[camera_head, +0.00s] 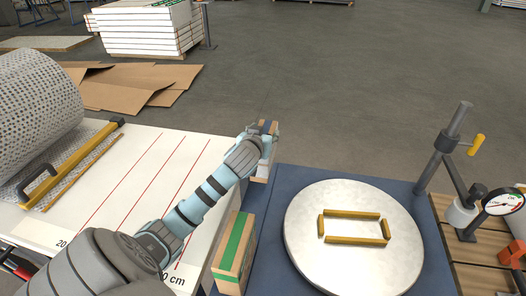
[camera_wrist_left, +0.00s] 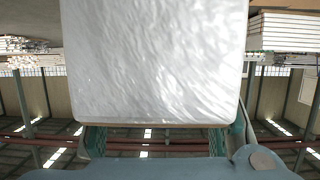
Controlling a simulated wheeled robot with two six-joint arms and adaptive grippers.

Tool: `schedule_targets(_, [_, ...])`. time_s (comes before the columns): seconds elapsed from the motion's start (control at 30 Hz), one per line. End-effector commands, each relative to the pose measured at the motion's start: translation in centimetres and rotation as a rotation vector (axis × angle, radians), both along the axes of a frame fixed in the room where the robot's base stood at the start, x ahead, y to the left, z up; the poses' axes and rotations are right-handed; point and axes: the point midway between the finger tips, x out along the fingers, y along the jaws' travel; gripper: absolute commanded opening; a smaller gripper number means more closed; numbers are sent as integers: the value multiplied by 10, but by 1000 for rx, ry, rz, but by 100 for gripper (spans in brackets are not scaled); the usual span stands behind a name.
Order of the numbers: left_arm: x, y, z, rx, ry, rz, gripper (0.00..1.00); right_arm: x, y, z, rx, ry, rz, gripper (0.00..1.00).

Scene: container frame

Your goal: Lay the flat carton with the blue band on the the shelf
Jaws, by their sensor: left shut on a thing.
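My left gripper (camera_head: 264,142) is shut on a flat carton with a blue band (camera_head: 268,126). The carton is tan at its edges and shows narrow side on in the head view, partly hidden by the gripper. In the left wrist view a large whitish, glossy face of the held carton (camera_wrist_left: 153,60) fills the middle, with a thin brown edge between the fingers (camera_wrist_left: 160,133). The carton is near the far left corner of a blue surface; I cannot tell whether it touches anything. No shelf is clearly recognisable. My right gripper is not in view.
A green-banded carton (camera_head: 235,252) stands on the blue surface (camera_head: 270,205), left of a round metal plate (camera_head: 350,270) carrying a yellow rectangular frame (camera_head: 352,213). A clamp stand (camera_head: 447,145) and dial gauge (camera_head: 503,202) stand right. A white table (camera_head: 110,190) with a large roll (camera_head: 38,105) lies left.

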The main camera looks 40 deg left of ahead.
Motion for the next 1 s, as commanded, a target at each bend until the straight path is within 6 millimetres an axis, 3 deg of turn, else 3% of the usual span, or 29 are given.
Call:
schedule_targets(0.3, [0,0,-50,1,-1,-1,0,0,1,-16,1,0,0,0])
schedule_targets(0.47, [0,0,-50,3,-3,-3,0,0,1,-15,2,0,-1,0])
schedule_targets(0.5, [0,0,-51,1,-1,-1,51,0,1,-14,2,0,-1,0])
schedule_targets(0.6, [0,0,-50,1,-1,-1,67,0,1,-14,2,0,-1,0])
schedule_targets(1.0, [-7,-4,-46,3,1,-2,70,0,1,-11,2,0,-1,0])
